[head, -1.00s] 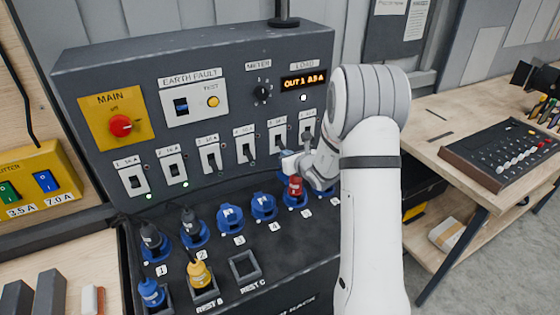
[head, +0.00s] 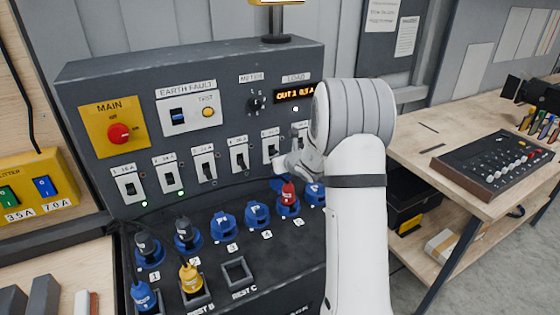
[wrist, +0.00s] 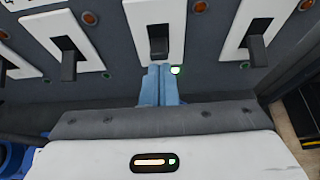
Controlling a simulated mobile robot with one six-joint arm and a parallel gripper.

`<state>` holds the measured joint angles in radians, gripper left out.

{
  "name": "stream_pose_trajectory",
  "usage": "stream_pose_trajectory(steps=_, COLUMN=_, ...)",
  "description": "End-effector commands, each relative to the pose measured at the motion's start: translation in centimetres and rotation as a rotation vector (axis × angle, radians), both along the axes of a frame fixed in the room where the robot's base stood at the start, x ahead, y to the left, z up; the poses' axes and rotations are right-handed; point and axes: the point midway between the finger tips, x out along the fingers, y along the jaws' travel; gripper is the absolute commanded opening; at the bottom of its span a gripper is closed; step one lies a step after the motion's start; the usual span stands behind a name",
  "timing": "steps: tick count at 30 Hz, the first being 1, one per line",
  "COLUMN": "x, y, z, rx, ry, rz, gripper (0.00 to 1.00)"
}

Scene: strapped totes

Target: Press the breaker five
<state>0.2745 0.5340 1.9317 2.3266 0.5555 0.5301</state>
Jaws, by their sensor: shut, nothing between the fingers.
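Breaker five (head: 271,146) is a dark toggle on a white plate in the row on the grey panel. It is the middle toggle in the wrist view (wrist: 158,42), with a bright greenish lamp at its lower right. My gripper (wrist: 159,70) is shut and empty, its two blue fingers side by side. The fingertips are just below the toggle; I cannot tell whether they touch it. In the head view, my gripper (head: 278,165) is in front of the panel's lower right, and my arm hides part of that end.
Neighbouring breakers are close on the left (wrist: 68,56) and right (wrist: 256,46). A red plug (head: 288,193) stands in a blue socket below my gripper. Other plugs, sockets and a black cable are to the left. A wooden bench (head: 430,160) is at right.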

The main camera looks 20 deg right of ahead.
Motion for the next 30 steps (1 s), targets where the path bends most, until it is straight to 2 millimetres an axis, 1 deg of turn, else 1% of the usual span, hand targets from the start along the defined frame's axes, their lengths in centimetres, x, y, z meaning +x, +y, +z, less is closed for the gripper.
stream_pose_trajectory(steps=6, x=0.0, y=-0.2, z=1.2, rx=-0.001, ry=-0.002, rz=-0.004, gripper=0.00)
stream_pose_trajectory(steps=17, x=0.0, y=-0.4, z=1.7, rx=0.000, ry=-0.008, rz=-0.005, gripper=0.00)
stream_pose_trajectory(steps=19, x=0.0, y=-0.4, z=2.1, rx=0.000, ry=-0.009, rz=-0.005, gripper=0.00)
stream_pose_trajectory(steps=22, x=-0.4, y=-0.5, z=3.3, rx=0.000, ry=-0.011, rz=-0.004, gripper=0.00)
stream_pose_trajectory(steps=27, x=-1.5, y=-0.7, z=6.5, rx=-0.001, ry=-0.014, rz=-0.004, gripper=0.00)
stream_pose_trajectory(steps=30, x=-2.3, y=-0.8, z=7.8, rx=0.000, ry=-0.007, rz=-0.004, gripper=0.00)
